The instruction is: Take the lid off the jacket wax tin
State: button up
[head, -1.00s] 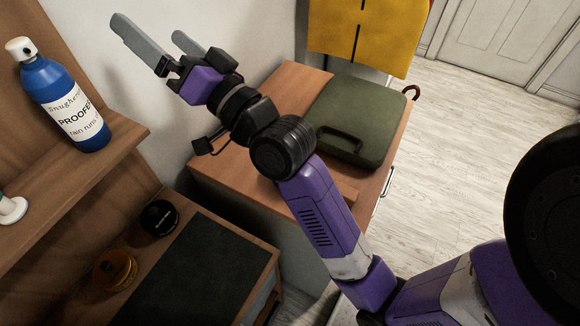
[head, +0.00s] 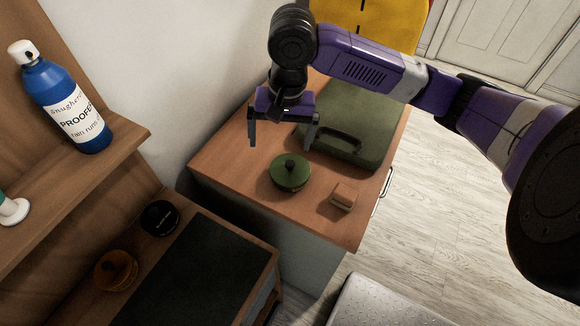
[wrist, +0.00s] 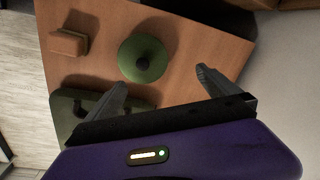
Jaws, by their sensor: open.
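A round green tin (head: 290,172) with a domed lid and a dark knob on top stands on the wooden cabinet top; I see no label naming it as the jacket wax tin. In the wrist view the green tin (wrist: 143,58) lies just beyond the fingertips, its knob facing the camera. My gripper (head: 282,144) points down above and behind the tin in the head view, with its fingers wide apart and empty. In the wrist view my gripper (wrist: 161,78) also shows open, not touching the tin. The lid sits on the tin.
A green case (head: 365,125) lies behind the tin. A small wooden block (head: 343,196) is to its right, near the cabinet edge. A black tin (head: 160,218) and an amber tin (head: 116,270) stand on the lower bench. A blue bottle (head: 65,100) is on the shelf.

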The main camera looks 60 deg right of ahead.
aim_at(290, 163)
jog(key=shift+s+d+f+m+g, duration=0.2)
jog(key=shift+s+m+g, duration=0.15)
jog(key=shift+s, duration=0.3)
jog(key=shift+s+d+f+m+g, duration=0.15)
jog(key=shift+s+m+g, duration=0.15)
jog(key=shift+s, duration=0.3)
jog(key=shift+f, duration=0.25)
jog(key=shift+a+f, duration=0.15)
jog(key=shift+f, duration=1.6)
jog(key=shift+a+f, duration=0.15)
jog(key=shift+f, duration=1.55)
jog(key=c, duration=0.9)
